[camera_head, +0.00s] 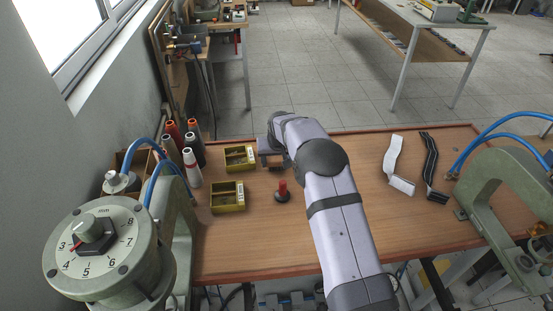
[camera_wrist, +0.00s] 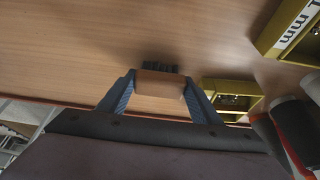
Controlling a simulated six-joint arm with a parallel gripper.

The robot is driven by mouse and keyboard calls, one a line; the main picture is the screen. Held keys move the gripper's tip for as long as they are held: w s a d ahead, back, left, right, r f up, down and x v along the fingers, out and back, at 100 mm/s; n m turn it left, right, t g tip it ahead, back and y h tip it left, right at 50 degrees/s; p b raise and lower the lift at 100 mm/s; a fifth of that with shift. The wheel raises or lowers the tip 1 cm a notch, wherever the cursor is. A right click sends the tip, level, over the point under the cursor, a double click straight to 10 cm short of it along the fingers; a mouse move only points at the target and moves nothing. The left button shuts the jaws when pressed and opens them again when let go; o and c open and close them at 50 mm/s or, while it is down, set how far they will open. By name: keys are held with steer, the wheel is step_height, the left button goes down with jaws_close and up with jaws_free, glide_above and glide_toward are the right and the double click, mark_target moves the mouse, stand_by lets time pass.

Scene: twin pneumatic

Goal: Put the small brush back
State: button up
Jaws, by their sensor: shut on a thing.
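The small brush (camera_wrist: 160,84) has a light wooden body and short dark bristles. My gripper (camera_wrist: 158,92) is shut on it, with a blue finger on each side of the wooden body. The bristles point away from the wrist, toward the wooden tabletop. In the head view my gripper (camera_head: 270,158) is near the table's far edge, right of the yellow boxes, and the brush is mostly hidden there by my arm. I cannot tell whether the bristles touch the table.
Two yellow boxes (camera_head: 240,157) (camera_head: 228,197) stand to the left, beside several thread spools (camera_head: 190,168). A red-handled stamp-like tool (camera_head: 283,191) stands near my arm. A white strap (camera_head: 393,158) and a black strap (camera_head: 430,165) lie right. Green presses (camera_head: 170,240) (camera_head: 500,175) flank the table.

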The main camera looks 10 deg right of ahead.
steer(key=shift+f, duration=0.2)
steer(key=o, duration=1)
steer(key=shift+r, duration=0.1)
steer(key=shift+o, duration=0.2)
steer(key=shift+r, duration=0.2)
steer(key=b+v, duration=0.3)
steer(key=v, duration=0.9)
steer(key=shift+b, duration=0.35)
